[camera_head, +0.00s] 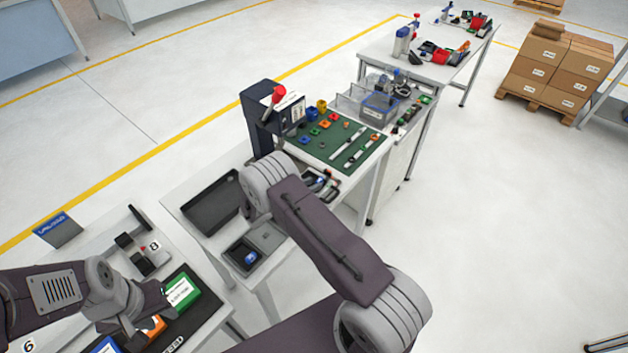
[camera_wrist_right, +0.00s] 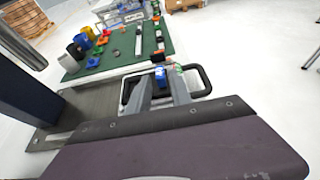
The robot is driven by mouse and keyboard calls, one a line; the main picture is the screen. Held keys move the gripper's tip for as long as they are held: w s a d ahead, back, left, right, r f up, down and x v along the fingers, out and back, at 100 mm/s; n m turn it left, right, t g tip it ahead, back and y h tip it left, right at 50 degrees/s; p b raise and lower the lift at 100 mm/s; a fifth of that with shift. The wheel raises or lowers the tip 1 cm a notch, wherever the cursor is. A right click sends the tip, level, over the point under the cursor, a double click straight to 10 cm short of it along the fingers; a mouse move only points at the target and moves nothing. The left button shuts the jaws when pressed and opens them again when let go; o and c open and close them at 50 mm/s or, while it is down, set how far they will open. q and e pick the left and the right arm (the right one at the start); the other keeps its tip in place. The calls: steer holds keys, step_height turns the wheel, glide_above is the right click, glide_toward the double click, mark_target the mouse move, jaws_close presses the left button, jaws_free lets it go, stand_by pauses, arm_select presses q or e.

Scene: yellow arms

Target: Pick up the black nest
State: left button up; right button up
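In the right wrist view, a black frame-like piece with rounded loops at both sides (camera_wrist_right: 207,76), which looks like the black nest, lies at the near end of the green-topped bench. A small blue part and a green-and-red part show at its far edge. My right gripper (camera_wrist_right: 161,84) is over it with its two grey fingers apart; whether they touch it I cannot tell. In the head view, dark and light parts (camera_head: 322,184) show there, partly hidden by my right arm, and the right fingertips are hidden. My left gripper (camera_head: 143,312) is over the left bench; its fingertips are unclear.
A green mat (camera_head: 318,152) holds several coloured parts and metal rails. A dark press with a red knob (camera_head: 262,117) stands left of it. A black tray (camera_head: 208,212) and a smaller tray with a blue part (camera_head: 265,236) lie nearer.

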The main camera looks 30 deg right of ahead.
steer(key=x, duration=0.2)
steer(key=shift+w+d, duration=0.15)
steer(key=shift+d, duration=0.1)
jaws_close()
arm_select(q)
steer(key=shift+a+r, duration=0.1)
steer(key=shift+r, duration=0.3)
